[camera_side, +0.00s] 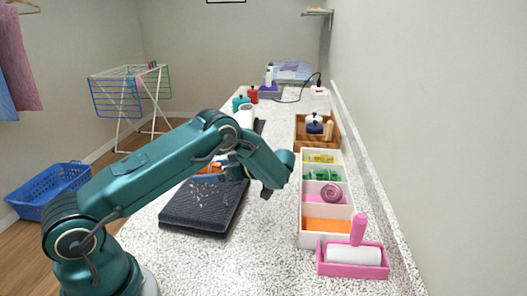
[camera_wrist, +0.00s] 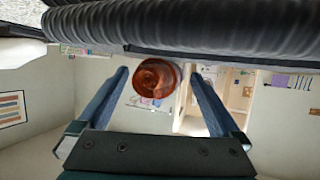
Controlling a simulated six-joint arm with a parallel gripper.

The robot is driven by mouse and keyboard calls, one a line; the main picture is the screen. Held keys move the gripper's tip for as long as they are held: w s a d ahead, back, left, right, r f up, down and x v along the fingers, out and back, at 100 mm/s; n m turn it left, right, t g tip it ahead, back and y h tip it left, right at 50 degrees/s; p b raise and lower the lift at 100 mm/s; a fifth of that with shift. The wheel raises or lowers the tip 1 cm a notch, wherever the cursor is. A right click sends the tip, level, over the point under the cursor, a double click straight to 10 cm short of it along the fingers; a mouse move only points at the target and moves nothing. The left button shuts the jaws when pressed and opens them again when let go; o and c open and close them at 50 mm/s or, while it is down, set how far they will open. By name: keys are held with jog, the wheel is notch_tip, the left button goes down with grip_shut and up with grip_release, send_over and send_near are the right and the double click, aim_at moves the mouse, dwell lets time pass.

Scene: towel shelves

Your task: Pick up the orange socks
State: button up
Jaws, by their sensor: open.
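An orange rolled bundle, which looks like the orange socks (camera_side: 209,168), shows partly behind my arm at the back of the dark folded cloth in the side view. In the wrist view a round orange-brown roll (camera_wrist: 155,78) sits between my two fingertips, against a dark ribbed surface. I cannot tell how far the roll is from the fingers. My arm hides part of the bundle in the side view.
A white divided box (camera_side: 301,213) stands to the right, with yellow, green and pink items and an orange front compartment. A pink tray (camera_side: 352,271) with a lint roller is in front of it. The dark folded cloth (camera_side: 203,212) lies left. Speckled counter (camera_side: 255,255) is clear in front.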

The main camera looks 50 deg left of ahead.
jog(key=shift+s+a+f, duration=0.2)
jog(key=shift+a, duration=0.15)
jog(key=c, duration=1.5)
jog(key=shift+o, duration=0.2)
jog(key=shift+r, duration=0.15)
